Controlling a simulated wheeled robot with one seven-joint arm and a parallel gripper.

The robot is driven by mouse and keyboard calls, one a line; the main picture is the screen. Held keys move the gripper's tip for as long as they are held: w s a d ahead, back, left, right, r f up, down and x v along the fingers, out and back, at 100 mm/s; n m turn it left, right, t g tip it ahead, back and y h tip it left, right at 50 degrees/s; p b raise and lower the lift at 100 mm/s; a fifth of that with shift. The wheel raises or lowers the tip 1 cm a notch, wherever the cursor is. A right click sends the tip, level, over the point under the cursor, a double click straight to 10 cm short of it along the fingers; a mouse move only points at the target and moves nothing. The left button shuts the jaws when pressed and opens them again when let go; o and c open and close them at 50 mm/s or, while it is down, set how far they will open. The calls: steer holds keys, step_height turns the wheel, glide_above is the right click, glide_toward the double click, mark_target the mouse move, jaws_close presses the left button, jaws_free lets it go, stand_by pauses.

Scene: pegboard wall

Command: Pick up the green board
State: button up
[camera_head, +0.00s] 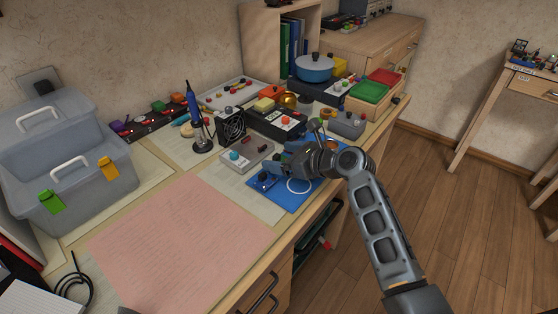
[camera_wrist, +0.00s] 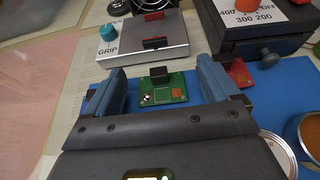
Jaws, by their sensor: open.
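The green board (camera_wrist: 162,90) is a small circuit board with a black block standing at its far edge and an orange-brown square on it. In the wrist view it lies on the blue mat (camera_wrist: 280,105). My gripper (camera_wrist: 160,85) is open, with one blue-grey finger on each side of the board and a gap on both sides. In the head view my gripper (camera_head: 290,160) is low over the blue mat (camera_head: 272,199), and the green board cannot be made out there.
A grey metal box with red parts (camera_wrist: 145,38) stands just beyond the board. A red board (camera_wrist: 238,74) lies right of the right finger. A round tin (camera_wrist: 277,150) is at the lower right. A pink sheet (camera_head: 180,245) covers clear table at left.

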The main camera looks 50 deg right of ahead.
steer(key=shift+s+a+f, duration=0.1)
steer(key=shift+a+f, duration=0.05)
steer(key=shift+f, duration=0.5)
steer(key=c, duration=1.1)
steer(key=shift+c, duration=0.2)
steer(key=shift+r, duration=0.2)
step_height(320, 180, up, 4)
steer(key=shift+r+p, duration=0.25)
steer(key=shift+p, duration=0.3)
steer(key=s+d+r, duration=0.5)
steer(key=d+r, duration=0.1)
steer(key=d, duration=0.4)
steer(key=shift+d+r, duration=0.35)
